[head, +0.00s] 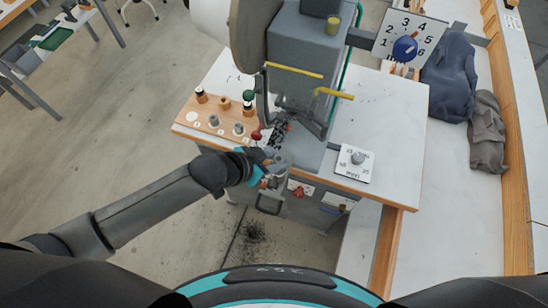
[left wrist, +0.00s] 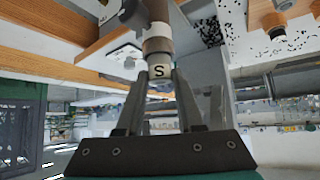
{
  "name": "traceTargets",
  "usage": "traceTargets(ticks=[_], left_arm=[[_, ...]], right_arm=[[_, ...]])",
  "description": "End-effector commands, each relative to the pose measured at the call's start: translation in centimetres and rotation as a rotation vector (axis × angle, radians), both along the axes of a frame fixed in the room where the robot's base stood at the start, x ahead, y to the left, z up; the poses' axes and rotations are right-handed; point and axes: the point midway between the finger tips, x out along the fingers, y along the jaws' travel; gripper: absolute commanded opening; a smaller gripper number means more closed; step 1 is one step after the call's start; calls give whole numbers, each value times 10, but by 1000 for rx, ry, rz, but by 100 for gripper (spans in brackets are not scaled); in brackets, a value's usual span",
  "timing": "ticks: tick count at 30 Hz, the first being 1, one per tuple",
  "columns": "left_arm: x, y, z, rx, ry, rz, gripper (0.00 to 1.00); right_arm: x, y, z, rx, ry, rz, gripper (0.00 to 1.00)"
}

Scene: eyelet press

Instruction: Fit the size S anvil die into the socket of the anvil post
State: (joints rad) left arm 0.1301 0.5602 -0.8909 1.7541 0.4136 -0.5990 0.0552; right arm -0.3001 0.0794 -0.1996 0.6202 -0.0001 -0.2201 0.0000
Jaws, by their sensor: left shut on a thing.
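My left gripper (head: 271,174) is at the front of the press, beside the table's front edge. In the left wrist view its fingers (left wrist: 160,112) are shut on the size S anvil die (left wrist: 159,73), a small metal cylinder with a pale band marked S. That view is upside down. The anvil post (left wrist: 156,18), grey with a brown collar, lines up with the die and sits directly beneath it. The die's end meets or nearly meets the collar; I cannot tell whether it is in the socket, which is hidden. My right gripper is not in view.
A wooden die board (head: 215,128) with several dies stands left of the press (head: 290,50). Yellow handles (head: 333,93) stick out above. Black bits litter the press base. The table's right side is mostly clear.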

Motion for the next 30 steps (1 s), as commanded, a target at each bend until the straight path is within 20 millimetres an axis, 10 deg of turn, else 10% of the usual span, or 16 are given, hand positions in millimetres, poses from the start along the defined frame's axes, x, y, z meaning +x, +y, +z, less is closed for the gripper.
traceTargets(ticks=[22, 23, 30], left_arm=[[0, 0, -11, -2, -2, 0, 0], [0, 0, -11, -2, -2, 0, 40], [0, 0, -11, -1, -1, 0, 67]], right_arm=[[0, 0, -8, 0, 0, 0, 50], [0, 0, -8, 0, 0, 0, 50], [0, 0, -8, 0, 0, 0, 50]])
